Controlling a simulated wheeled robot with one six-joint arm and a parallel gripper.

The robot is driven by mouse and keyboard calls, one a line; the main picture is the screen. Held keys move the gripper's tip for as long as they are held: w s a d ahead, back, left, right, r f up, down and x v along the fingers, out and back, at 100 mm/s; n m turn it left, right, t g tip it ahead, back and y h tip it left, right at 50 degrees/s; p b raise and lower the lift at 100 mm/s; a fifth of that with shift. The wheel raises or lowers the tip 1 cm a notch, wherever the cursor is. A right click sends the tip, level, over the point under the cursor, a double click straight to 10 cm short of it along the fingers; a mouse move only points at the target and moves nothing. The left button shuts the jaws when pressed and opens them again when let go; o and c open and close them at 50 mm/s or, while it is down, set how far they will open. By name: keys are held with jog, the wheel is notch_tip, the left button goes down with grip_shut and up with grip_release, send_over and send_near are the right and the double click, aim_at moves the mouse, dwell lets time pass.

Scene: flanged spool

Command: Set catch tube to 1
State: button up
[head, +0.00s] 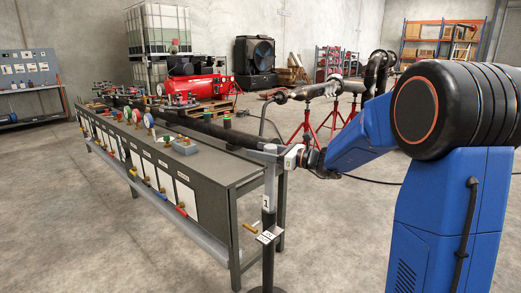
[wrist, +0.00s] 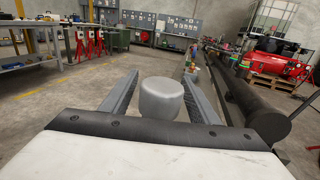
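A dark upright post (head: 267,222) stands at the near end of the bench, with a white label "1" and a small white plate lower down. A light grey rounded cylinder (wrist: 162,102) shows between my fingers in the wrist view; it appears to be the post's top. My gripper (head: 264,154) is level with the top of the post in the head view. In the wrist view my gripper (wrist: 161,72) is open, one finger on each side of the cylinder, with narrow gaps visible. I cannot make out which part is the catch tube.
A long grey bench (head: 215,190) with gauges, valves and coloured handles runs away to the left. A thick dark pipe (wrist: 262,118) lies right of my gripper in the wrist view. A red compressor (head: 195,88) stands behind. The concrete floor (head: 335,225) right of the post is clear.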

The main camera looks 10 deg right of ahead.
jog(key=shift+d+r, duration=0.1)
jog(key=v, duration=1.7)
jog(key=shift+s+d, duration=0.1)
jog(key=s+a+f+n+g+h, duration=0.2)
jog(key=s+a+f+n+g, duration=0.3)
jog(key=s, duration=0.5)
jog(key=s+a+f+n+g+h, duration=0.3)
jog(key=s+a+n, duration=0.5)
jog(key=s, duration=0.3)
jog(key=s+d+f+n+h, duration=0.2)
jog(key=s+d+n+h, duration=0.2)
jog(key=s+n, duration=0.2)
jog(key=s+d+f+n+t+h, duration=0.1)
jog(key=s+d+f+n+h, duration=0.2)
jog(key=s+d+n+h, duration=0.2)
jog(key=s+n, duration=0.1)
jog(key=s, duration=0.2)
jog(key=shift+d+f+n, duration=0.2)
jog(key=shift+f+n, duration=0.1)
jog(key=shift+n, duration=0.1)
